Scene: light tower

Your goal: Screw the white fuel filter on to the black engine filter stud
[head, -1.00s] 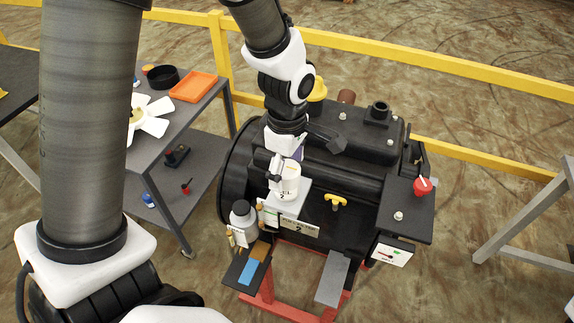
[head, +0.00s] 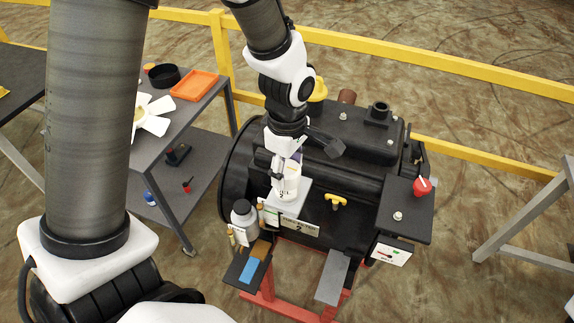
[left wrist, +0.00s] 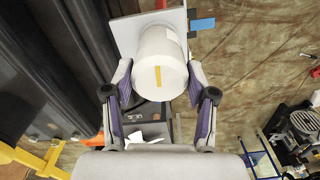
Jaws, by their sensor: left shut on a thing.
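The white fuel filter (head: 289,186) stands upright at the grey bracket (head: 303,196) on the front left of the black engine (head: 340,165). Dark lettering shows on its side. My left gripper (head: 287,168) comes down from above and is shut on the filter. In the left wrist view the filter (left wrist: 160,62) sits between the two purple-padded fingers (left wrist: 160,76), with a yellow mark on its near end. The stud is hidden under the filter, so I cannot see the thread contact. My right gripper is not in view.
A yellow handle (head: 339,201) and red knob (head: 422,186) are on the engine. A cart (head: 190,108) with an orange tray (head: 195,86) stands left. A yellow rail (head: 480,78) runs behind.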

